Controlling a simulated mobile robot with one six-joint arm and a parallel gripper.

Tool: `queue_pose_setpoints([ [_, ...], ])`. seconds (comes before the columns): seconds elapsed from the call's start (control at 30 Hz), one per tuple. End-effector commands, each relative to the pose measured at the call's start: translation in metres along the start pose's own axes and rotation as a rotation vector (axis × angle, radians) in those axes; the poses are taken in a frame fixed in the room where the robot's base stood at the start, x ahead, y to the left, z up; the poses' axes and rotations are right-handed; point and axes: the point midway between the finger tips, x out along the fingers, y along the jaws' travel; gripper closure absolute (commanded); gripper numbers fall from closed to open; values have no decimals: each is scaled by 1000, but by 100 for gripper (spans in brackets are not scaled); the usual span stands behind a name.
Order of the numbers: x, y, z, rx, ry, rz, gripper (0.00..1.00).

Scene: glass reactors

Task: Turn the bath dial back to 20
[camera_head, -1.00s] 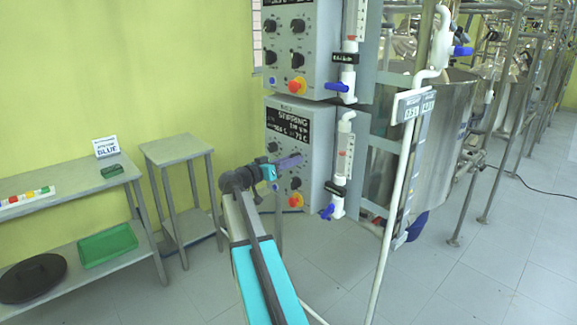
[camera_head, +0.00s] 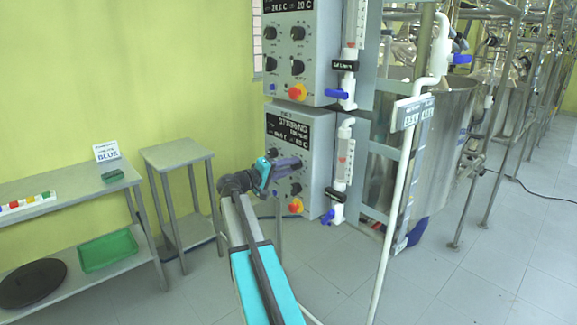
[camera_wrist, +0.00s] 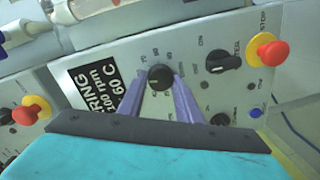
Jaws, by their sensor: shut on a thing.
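The lower control box (camera_head: 316,200) carries a dark display (camera_head: 295,128) headed STIRRING. In the wrist view the display (camera_wrist: 97,87) is tilted and partly cut off; its readable end shows 60 C. A round black dial (camera_wrist: 160,77) with a pale pointer mark and printed numbers around it sits beside the display. My gripper (camera_wrist: 159,84) is shut on this dial, one purple finger on each side. In the head view my gripper (camera_head: 298,163) reaches the front of the lower box, and its fingers hide the dial there.
A second black knob (camera_wrist: 219,61) and a red-and-yellow stop button (camera_wrist: 270,52) are on the same panel. An upper control box (camera_head: 300,50) hangs above. A blue-handled valve (camera_head: 333,214) stands right of the lower box. A small table (camera_head: 175,152) is to the left.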

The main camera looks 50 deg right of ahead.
Motion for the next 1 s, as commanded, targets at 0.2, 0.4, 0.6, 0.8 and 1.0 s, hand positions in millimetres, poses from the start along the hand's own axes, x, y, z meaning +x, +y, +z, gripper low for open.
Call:
queue_pose_setpoints([
  [0.2,1,3,-3,-207,-7,5,91],
  [0.4,1,4,-4,-398,-15,9,91],
  [0.6,1,4,-4,-588,-24,13,91],
  [0.8,1,3,-4,-777,-34,15,91],
  [1.0,1,3,-4,-967,-43,19,91],
])
